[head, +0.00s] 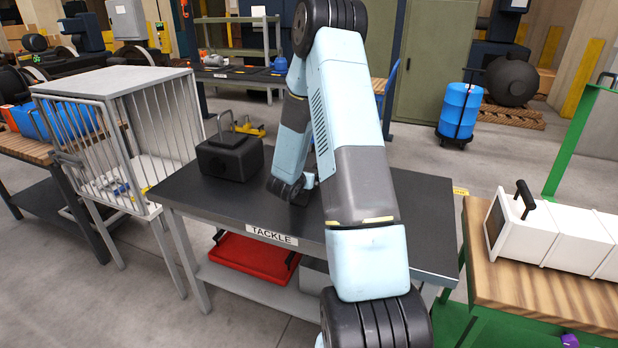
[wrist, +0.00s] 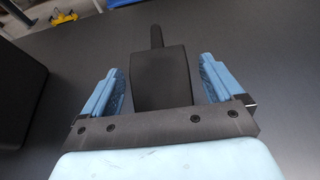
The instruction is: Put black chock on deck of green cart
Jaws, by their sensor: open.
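My gripper (head: 300,188) is low over the dark top of the tackle table, in front of the arm's bend. In the wrist view, my gripper (wrist: 163,72) is open, with one blue finger on each side of the black chock (wrist: 161,82). The chock is a dark, tapered block with a narrow handle pointing away. A small gap shows between it and each finger. In the head view I cannot make out the chock behind my gripper and arm. The green cart (head: 570,285) stands at the right, with a wooden deck and green frame.
A black box with a metal handle (head: 230,157) stands on the table left of my gripper. A white box with a black handle (head: 550,235) lies on the cart deck, leaving bare wood at its front left. A barred cage (head: 122,135) stands left of the table.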

